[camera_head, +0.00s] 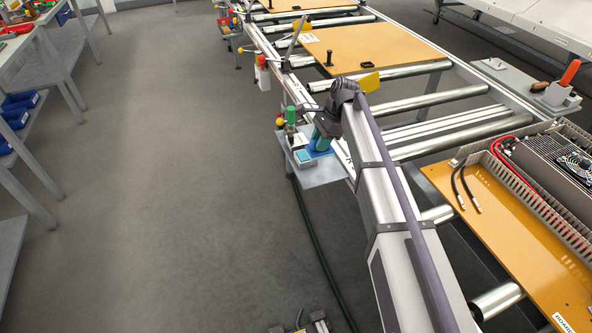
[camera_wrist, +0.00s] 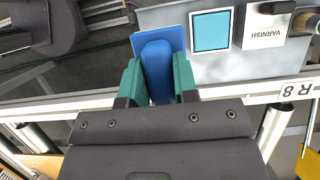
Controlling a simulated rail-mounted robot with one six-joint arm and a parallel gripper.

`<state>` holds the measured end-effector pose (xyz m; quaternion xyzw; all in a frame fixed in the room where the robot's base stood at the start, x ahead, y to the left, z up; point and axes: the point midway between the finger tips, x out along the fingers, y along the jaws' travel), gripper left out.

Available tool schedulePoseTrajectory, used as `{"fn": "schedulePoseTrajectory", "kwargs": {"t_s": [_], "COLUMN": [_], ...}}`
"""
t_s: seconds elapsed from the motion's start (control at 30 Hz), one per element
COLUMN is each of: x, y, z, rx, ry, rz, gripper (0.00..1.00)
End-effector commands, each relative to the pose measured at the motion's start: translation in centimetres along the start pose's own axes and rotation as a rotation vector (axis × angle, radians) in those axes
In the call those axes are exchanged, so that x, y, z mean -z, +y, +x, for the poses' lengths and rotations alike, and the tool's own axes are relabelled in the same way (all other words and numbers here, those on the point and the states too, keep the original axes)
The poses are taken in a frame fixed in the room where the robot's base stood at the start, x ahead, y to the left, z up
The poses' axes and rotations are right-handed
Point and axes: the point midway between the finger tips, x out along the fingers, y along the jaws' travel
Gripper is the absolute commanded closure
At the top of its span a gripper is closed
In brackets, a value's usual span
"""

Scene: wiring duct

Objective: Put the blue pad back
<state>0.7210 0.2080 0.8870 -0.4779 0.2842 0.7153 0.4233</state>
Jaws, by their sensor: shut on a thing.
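The blue pad (camera_wrist: 158,52) is a blue handle with a wider flat blue plate at its far end. My gripper (camera_wrist: 157,75) has green fingers shut on the handle, one on each side. The plate reaches past the fingertips, over or beside the left edge of a grey side shelf (camera_wrist: 262,66). In the head view my gripper (camera_head: 321,143) is above that shelf (camera_head: 325,178), beside the rail. A light-blue square in a white frame (camera_wrist: 211,31) lies on the shelf, right of the pad. I cannot tell whether the pad touches the shelf.
A block labelled VARNISH (camera_wrist: 268,28) stands right of the square. A green-topped item (camera_head: 291,116) stands near my gripper in the head view. The roller conveyor (camera_head: 430,97) carries orange boards (camera_head: 372,48). The floor left of the shelf is clear.

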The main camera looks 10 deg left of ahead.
Motion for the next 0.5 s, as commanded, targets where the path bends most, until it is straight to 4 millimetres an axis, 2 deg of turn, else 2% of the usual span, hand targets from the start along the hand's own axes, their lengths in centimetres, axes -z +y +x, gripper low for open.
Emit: {"fn": "schedulePoseTrajectory", "kwargs": {"t_s": [0.13,0.3,0.5], "x": [0.8,2.4,2.6], "y": [0.0,0.0,0.0], "z": [1.8,5.8,6.2], "rx": [0.000,0.000,0.000], "ry": [0.000,0.000,0.000], "rz": [-0.002,-0.002,-0.002], "gripper": [0.95,0.95,0.95]}}
